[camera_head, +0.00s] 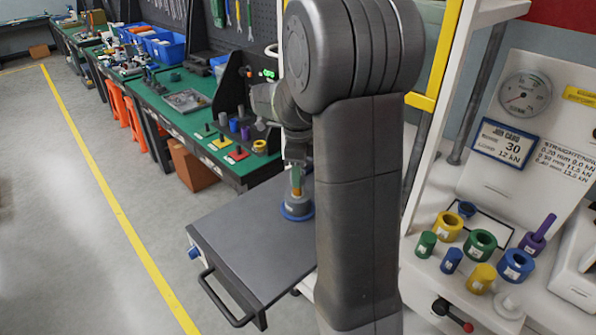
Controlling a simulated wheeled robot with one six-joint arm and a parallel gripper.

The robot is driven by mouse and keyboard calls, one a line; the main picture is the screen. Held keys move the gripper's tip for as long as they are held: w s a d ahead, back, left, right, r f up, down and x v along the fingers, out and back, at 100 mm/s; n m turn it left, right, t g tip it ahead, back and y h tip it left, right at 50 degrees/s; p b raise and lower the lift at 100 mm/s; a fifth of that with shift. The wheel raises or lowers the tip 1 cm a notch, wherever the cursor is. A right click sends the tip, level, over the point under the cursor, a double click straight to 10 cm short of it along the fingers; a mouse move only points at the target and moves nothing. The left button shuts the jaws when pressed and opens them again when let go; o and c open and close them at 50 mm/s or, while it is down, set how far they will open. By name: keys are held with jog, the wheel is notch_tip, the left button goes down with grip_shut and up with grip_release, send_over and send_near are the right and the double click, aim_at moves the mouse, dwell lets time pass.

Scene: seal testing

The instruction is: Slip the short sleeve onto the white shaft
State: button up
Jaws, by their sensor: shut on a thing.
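My gripper (298,166) points down over the grey cart top, shut on a small upright green piece (296,180). The green piece has an orange-tan part (296,191) at its lower end. Right below is a grey round block (297,203) on a blue round base (296,214); I cannot tell whether the held piece touches it. Short ring-like sleeves stand on the white bench at right: yellow (448,228), green (480,247) and blue (516,267). A pale, whitish round piece (508,305) is in front of them. I cannot make out a clear white shaft.
The grey cart top (240,240) is otherwise clear, with a black handle (225,300) in front. A green workbench (185,115) with small cylinders runs behind it. My arm hides part of the cart's right side. Several coloured cylinders and a purple shaft (540,233) stand at right.

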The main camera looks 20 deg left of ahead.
jog(key=shift+f, duration=0.25)
dwell(0.8)
jog(key=o, duration=0.7)
jog(key=o, duration=0.6)
notch_tip(320, 180, up, 10)
jog(key=p, duration=0.8)
